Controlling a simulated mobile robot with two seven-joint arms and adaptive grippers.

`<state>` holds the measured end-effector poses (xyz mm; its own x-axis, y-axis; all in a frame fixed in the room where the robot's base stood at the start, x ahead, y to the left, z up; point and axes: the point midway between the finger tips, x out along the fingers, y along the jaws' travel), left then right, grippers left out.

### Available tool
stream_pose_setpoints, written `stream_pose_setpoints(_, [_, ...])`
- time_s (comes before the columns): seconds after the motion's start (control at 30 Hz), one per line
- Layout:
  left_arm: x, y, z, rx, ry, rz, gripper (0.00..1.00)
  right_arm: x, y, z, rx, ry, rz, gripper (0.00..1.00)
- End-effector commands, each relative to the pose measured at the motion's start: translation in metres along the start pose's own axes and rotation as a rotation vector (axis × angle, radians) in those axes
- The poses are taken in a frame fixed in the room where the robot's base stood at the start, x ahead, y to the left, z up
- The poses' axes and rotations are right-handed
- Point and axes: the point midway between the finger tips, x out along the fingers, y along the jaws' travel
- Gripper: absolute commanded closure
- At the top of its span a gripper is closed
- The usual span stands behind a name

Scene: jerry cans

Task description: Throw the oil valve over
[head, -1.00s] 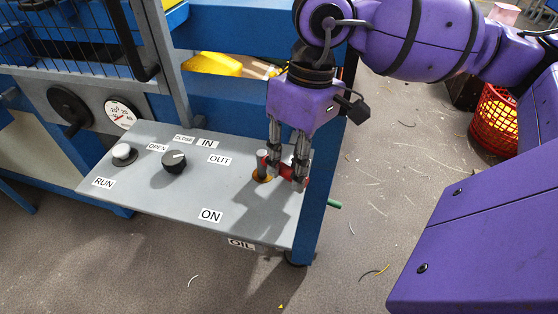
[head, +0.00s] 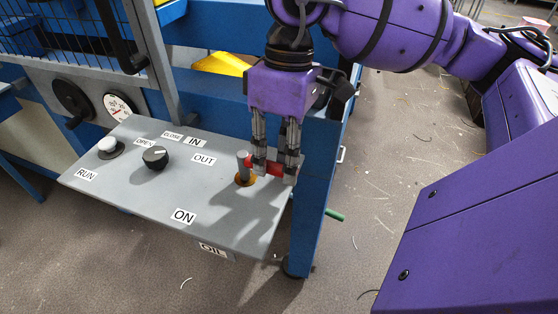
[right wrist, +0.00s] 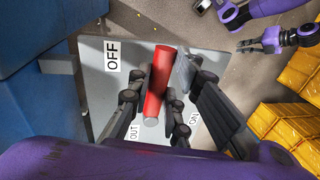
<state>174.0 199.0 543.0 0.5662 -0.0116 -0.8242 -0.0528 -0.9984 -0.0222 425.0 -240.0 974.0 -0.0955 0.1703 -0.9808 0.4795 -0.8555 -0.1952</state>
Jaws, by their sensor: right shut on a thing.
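My right gripper (head: 274,168) comes down from above and is shut on the red handle, with a finger on each side. In the right wrist view the red handle (right wrist: 158,85) lies between the fingers, its grey end towards the camera. An OFF label (right wrist: 112,55) is left of it and an ON label (right wrist: 193,122) is right. A purple arm with a gripper, apparently my left (right wrist: 262,42), shows top right; its opening is unclear.
The panel also carries a black knob (head: 155,156), a white RUN button (head: 108,145) and an OIL label (head: 214,250). A blue post (head: 308,220) stands right beside the panel.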

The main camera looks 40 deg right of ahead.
Motion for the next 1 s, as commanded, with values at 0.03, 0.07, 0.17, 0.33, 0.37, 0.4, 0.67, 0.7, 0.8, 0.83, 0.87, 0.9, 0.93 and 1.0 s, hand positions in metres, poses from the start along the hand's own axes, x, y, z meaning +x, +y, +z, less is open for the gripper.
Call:
stream_pose_setpoints(0.03, [0.0019,0.0006,0.0003,0.000,0.001,0.001,1.00,-0.0005,0.0009,-0.0019,-0.009,0.003,0.001,1.00])
stream_pose_setpoints(0.07, [0.0025,0.0009,0.0002,0.000,0.001,0.002,1.00,-0.0006,0.0010,-0.0020,-0.014,0.002,0.001,1.00])
stream_pose_setpoints(0.17, [0.0041,0.0015,-0.0002,0.001,0.003,0.003,1.00,-0.0011,0.0013,-0.0024,-0.029,-0.002,0.002,1.00])
stream_pose_setpoints(0.33, [0.0050,0.0019,0.0002,0.001,0.003,0.004,1.00,-0.0016,0.0015,-0.0029,-0.046,-0.004,0.003,1.00])
stream_pose_setpoints(0.37, [0.0050,0.0019,0.0002,0.001,0.003,0.004,1.00,-0.0017,0.0015,-0.0029,-0.047,-0.005,0.003,1.00])
stream_pose_setpoints(0.4, [0.0051,0.0020,0.0003,0.001,0.003,0.004,1.00,-0.0018,0.0015,-0.0030,-0.049,-0.005,0.003,1.00])
stream_pose_setpoints(0.67, [0.0049,0.0020,-0.0003,0.001,0.004,0.004,1.00,-0.0022,0.0017,-0.0028,-0.053,-0.006,0.004,1.00])
stream_pose_setpoints(0.7, [0.0049,0.0020,-0.0003,0.001,0.004,0.004,1.00,-0.0023,0.0017,-0.0028,-0.053,-0.006,0.004,1.00])
stream_pose_setpoints(0.8, [0.0048,0.0020,-0.0003,0.000,0.004,0.004,1.00,-0.0023,0.0017,-0.0028,-0.053,-0.006,0.004,0.79])
stream_pose_setpoints(0.83, [0.0048,0.0020,-0.0003,0.000,0.004,0.004,1.00,-0.0023,0.0017,-0.0028,-0.053,-0.006,0.004,0.75])
stream_pose_setpoints(0.87, [0.0048,0.0020,-0.0003,0.000,0.004,0.004,1.00,-0.0022,0.0017,-0.0028,-0.052,-0.006,0.004,0.71])
stream_pose_setpoints(0.9, [0.0048,0.0019,-0.0003,0.001,0.004,0.004,1.00,-0.0020,0.0016,-0.0027,-0.052,-0.007,0.004,0.66])
stream_pose_setpoints(0.93, [0.0048,0.0019,-0.0003,0.001,0.004,0.003,1.00,-0.0018,0.0015,-0.0026,-0.052,-0.007,0.003,0.63])
stream_pose_setpoints(1.0, [0.0048,0.0019,-0.0003,0.000,0.004,0.003,1.00,-0.0014,0.0013,-0.0025,-0.052,-0.008,0.003,0.63])
